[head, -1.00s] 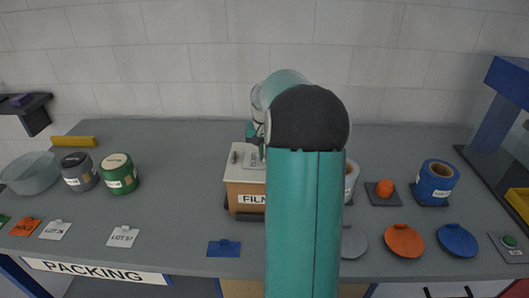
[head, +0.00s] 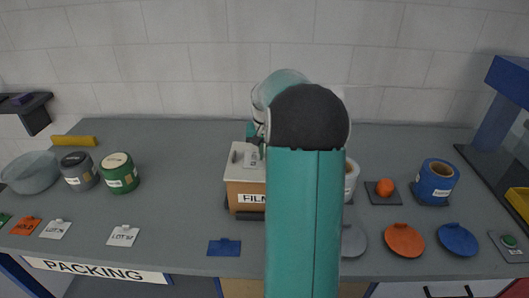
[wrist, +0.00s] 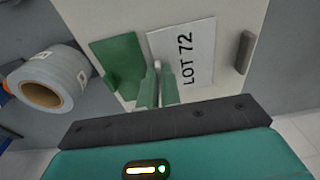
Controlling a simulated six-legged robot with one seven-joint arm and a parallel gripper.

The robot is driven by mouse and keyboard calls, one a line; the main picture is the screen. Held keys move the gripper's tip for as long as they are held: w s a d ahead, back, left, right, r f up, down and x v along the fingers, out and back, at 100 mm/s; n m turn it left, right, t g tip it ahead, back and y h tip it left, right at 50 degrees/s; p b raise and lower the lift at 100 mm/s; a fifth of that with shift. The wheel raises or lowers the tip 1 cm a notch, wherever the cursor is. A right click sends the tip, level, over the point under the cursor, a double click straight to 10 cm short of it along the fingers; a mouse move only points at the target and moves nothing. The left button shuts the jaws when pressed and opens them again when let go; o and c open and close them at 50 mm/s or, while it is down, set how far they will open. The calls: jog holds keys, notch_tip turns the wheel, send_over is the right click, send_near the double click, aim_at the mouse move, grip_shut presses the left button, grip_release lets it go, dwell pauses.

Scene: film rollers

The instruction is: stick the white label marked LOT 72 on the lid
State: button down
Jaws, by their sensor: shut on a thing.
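The white label (wrist: 187,55) marked LOT 72 lies over the pale lid (wrist: 229,80) in the wrist view, flat and face up. It also shows on top of the FILM box (head: 245,187) in the head view (head: 250,159). My gripper (wrist: 157,72) is shut on the label's tab edge, close above the lid. I cannot tell whether the label's whole underside touches the lid. A green card-like piece (wrist: 118,64) lies beside the label. A small grey handle (wrist: 243,52) stands on the lid's other side. My arm hides the box's right part in the head view.
More labels lie along the front edge, including a white one (head: 123,236) and a blue one (head: 224,247). Grey and green rolls (head: 119,173) stand left. A blue roll (head: 437,181), an orange knob (head: 385,187) and flat discs (head: 404,239) are right.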

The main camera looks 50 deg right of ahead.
jog(key=shift+f, duration=0.1)
jog(key=c, duration=1)
grip_release()
jog(key=shift+a+f, duration=0.1)
jog(key=shift+c, duration=0.2)
jog(key=shift+r, duration=3.65)
